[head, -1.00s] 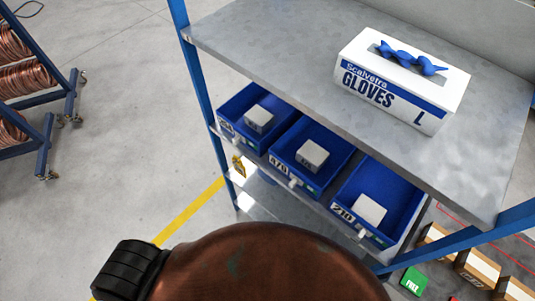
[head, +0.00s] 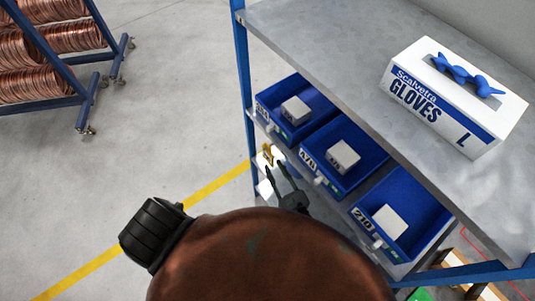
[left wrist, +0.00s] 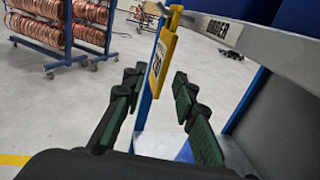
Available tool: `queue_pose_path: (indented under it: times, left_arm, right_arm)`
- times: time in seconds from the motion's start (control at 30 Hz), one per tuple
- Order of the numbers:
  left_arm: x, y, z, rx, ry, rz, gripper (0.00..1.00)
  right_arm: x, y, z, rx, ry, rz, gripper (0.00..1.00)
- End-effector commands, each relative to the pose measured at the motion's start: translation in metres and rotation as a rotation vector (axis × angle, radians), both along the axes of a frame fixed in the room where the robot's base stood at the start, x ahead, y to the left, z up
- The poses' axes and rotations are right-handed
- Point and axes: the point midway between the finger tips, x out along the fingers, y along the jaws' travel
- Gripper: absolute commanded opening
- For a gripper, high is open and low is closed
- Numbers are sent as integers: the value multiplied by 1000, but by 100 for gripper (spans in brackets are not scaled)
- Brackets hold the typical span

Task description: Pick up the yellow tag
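The yellow tag (head: 267,154) hangs at the front of the shelf, near its left post and below the left blue bin. In the left wrist view the tag (left wrist: 163,62) is upright, with dark print on its face, just under the metal shelf edge. My left gripper (head: 276,168) is close to the tag in the head view. In the left wrist view its two dark green fingers (left wrist: 160,78) are spread apart and empty. The tag's lower part shows between the fingertips; I cannot tell whether it is level with them in depth. My right gripper is in neither view.
Blue bins (head: 343,157) with white boxes stand above the tag. A glove box (head: 455,97) sits on the shelf's top. A blue post (head: 242,70) stands beside the tag. A rack of copper coils (head: 55,45) is far left, with open floor between.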

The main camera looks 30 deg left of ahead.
Motion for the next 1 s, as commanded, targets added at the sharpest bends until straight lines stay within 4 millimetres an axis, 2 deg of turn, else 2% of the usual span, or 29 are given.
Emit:
queue_pose_path:
  times: [0.3, 0.57, 0.83, 1.0]
  left_arm:
    - [26, 43, 5, 10, -5, 6, 26]
    - [37, 59, 5, 6, -3, 6, 26]
    - [56, 92, 11, 8, -3, 5, 26]
    - [61, 99, 10, 5, -1, 4, 26]
  right_arm:
    - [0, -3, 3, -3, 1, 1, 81]
    - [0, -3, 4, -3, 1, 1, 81]
    - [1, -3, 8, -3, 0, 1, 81]
    - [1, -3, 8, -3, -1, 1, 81]
